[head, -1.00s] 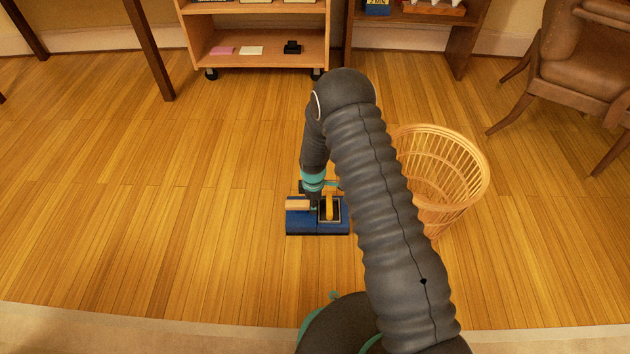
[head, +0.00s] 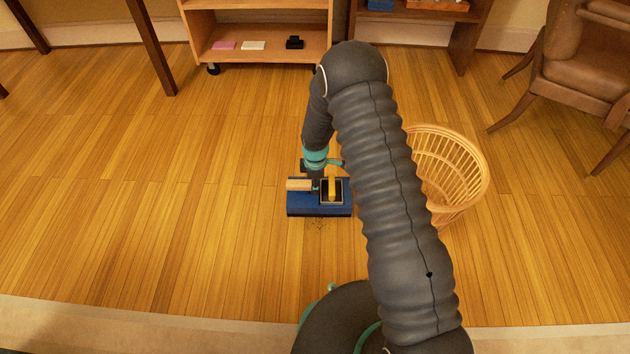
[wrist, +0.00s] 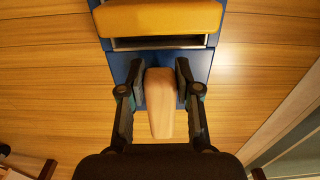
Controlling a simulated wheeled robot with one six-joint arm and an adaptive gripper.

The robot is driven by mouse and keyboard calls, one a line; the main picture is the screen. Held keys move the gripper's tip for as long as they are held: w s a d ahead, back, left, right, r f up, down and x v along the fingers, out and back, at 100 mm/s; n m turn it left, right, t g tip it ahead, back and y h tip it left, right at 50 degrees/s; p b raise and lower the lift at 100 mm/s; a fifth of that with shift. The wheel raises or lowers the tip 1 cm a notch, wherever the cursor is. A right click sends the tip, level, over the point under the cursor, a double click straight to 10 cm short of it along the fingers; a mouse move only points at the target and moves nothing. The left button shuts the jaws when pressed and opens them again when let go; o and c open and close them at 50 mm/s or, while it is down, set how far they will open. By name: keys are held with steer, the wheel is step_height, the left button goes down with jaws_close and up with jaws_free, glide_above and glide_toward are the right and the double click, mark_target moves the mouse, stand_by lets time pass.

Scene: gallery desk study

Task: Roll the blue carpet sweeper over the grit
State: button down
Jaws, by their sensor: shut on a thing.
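The blue carpet sweeper (head: 335,210) sits flat on the wooden floor, left of my arm in the head view. It has a pale wooden grip (head: 298,184) and a yellow bar over a framed opening. My gripper (head: 314,182) is at the grip. In the wrist view, my gripper's (wrist: 160,77) two fingers stand on either side of the wooden grip (wrist: 161,105), closed on it, with the blue body (wrist: 201,66) beneath.
A wicker basket (head: 463,170) stands right of my arm, close to it. A wooden shelf cart (head: 262,58) and a dark bookcase are at the back. A brown leather chair (head: 585,75) stands at the right. The floor (head: 150,200) to the left is clear.

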steer(key=shift+r, duration=0.4)
steer(key=shift+d+r, duration=0.15)
steer(key=shift+d, duration=0.35)
steer(key=d+r+p, duration=0.1)
steer(key=d+r, duration=0.1)
steer(key=d, duration=0.7)
steer(key=d+r+p, duration=0.1)
steer(key=d+r, duration=0.2)
steer(key=d, duration=0.7)
steer(key=shift+r, duration=0.35)
